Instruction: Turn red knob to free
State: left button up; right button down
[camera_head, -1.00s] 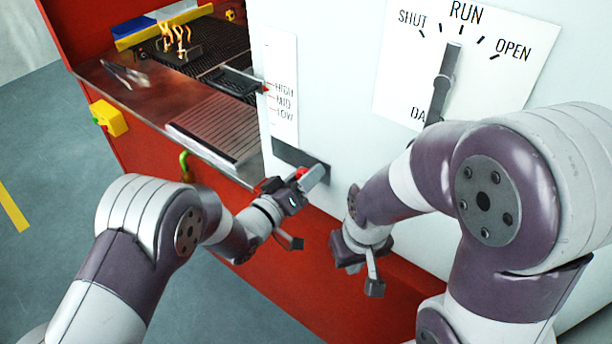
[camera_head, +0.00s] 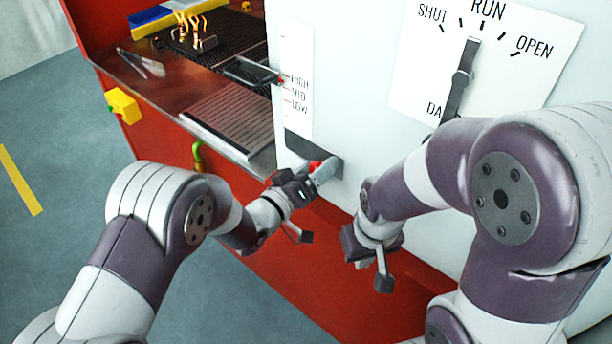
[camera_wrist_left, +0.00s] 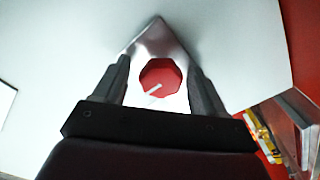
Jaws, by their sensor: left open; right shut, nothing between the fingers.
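The red knob (camera_wrist_left: 160,79) is on a metal plate on the white panel, with a pale pointer mark toward its lower left in the left wrist view. In the head view the red knob (camera_head: 315,166) shows only in part, behind my left gripper (camera_head: 318,182). My left gripper is open, and in the left wrist view its fingers (camera_wrist_left: 160,85) stand on either side of the knob. I cannot tell whether they touch it. My right gripper (camera_head: 383,270) is shut and empty, low in front of the red lower body. No "free" label can be read.
A dial plate with a grey lever (camera_head: 460,85) is at the upper right. A HIGH/MID/LOW slider scale (camera_head: 297,85) is on the white panel. A mesh belt (camera_head: 238,40), a yellow box (camera_head: 123,105) and a green-handled valve (camera_head: 198,155) are to the left.

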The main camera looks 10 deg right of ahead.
pick_arm(q)
jog(key=b+v, duration=0.2)
jog(key=v, duration=1)
jog(key=shift+s+a, duration=0.1)
